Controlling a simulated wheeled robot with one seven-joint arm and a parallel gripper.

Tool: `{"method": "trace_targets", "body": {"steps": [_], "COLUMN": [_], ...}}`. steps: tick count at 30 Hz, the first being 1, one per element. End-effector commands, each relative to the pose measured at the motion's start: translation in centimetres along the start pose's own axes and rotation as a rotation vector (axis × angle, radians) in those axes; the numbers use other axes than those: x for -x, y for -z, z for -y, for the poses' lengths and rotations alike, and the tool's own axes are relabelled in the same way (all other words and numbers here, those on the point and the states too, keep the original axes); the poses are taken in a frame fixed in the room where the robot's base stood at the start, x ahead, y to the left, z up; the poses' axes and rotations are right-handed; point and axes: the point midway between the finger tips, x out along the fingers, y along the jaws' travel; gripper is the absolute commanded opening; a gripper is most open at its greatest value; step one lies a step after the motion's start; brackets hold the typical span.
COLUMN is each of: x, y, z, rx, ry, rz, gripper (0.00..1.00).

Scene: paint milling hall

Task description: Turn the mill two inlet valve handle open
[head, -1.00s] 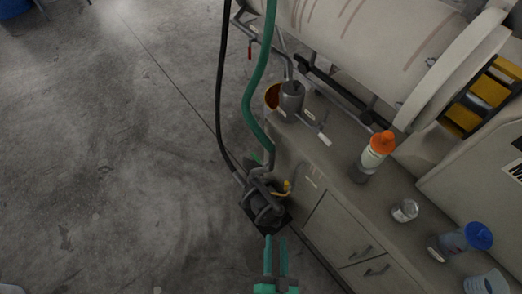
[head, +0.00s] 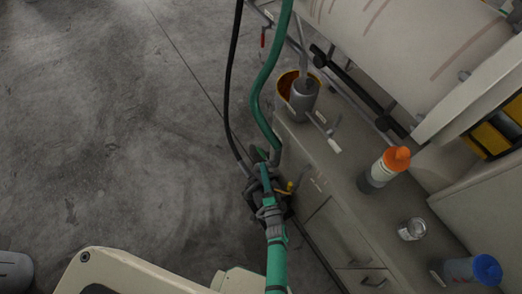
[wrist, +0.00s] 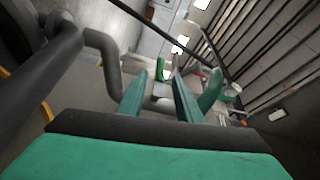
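My gripper (head: 264,172) reaches from below to the pump and pipe fittings at the cabinet's left corner. In the wrist view my gripper (wrist: 158,78) has its two teal fingers apart, with nothing clearly held between them. A small green handle-like piece (wrist: 160,68) shows between and beyond the fingertips; I cannot tell whether it touches them. In the head view a red lever (head: 263,37) hangs on the pipework near the mill drum, and a yellow lever (head: 289,187) sits right of my fingers. No label shows which handle is the mill two inlet valve.
A green hose (head: 262,85) and a black hose (head: 229,95) run down to the pump. The cabinet top (head: 345,178) holds a metal can (head: 304,97), an orange-capped bottle (head: 384,170), a glass jar (head: 412,229) and a blue-lidded jar (head: 475,270). Floor (head: 130,130) at left is clear.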

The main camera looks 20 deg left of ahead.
Motion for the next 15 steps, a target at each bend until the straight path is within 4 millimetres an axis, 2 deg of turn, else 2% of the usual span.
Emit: {"method": "trace_targets", "body": {"steps": [9, 15], "x": [-5.7, -8.1], "y": [0.1, 0.0], "z": [0.1, 0.0], "rx": [0.0, 0.001], "ry": [0.002, 0.0], "rz": [-0.002, 0.0], "gripper": [0.32, 0.32]}}
